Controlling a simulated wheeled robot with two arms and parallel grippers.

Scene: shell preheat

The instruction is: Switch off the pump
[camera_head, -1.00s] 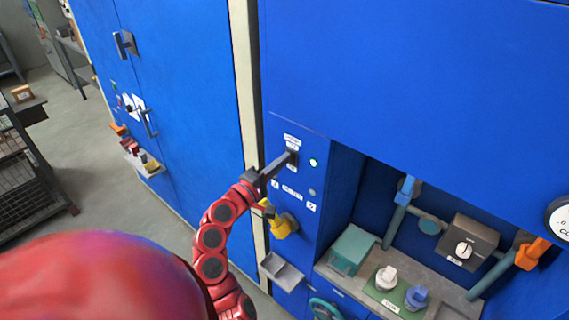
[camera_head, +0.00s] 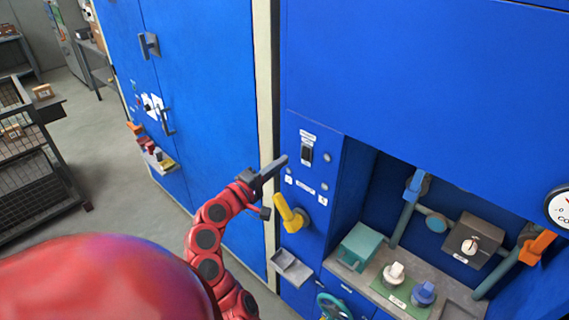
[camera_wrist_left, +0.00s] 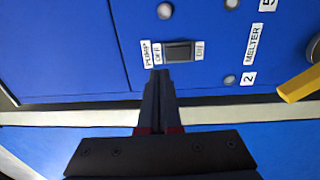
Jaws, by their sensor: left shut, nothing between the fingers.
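The pump switch (camera_head: 307,152) is a small black rocker on the blue panel. In the left wrist view the switch (camera_wrist_left: 178,51) has labels PUMP and OFF at its left and ON at its right. The lamp (camera_head: 327,157) beside it is dark. My left gripper (camera_head: 281,161) is shut and empty, its tips just left of the switch in the head view and apparently clear of it. In the left wrist view the closed fingers (camera_wrist_left: 160,74) point at the switch's OFF side. Which way the rocker is tilted is too small to tell. My right gripper is not in view.
A yellow handle (camera_head: 288,214) sticks out below the switch, close to my left wrist. A small grey tray (camera_head: 291,268) juts out lower down. The recess at right holds a teal box (camera_head: 359,247), knobs and pipes with blue and orange handles.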

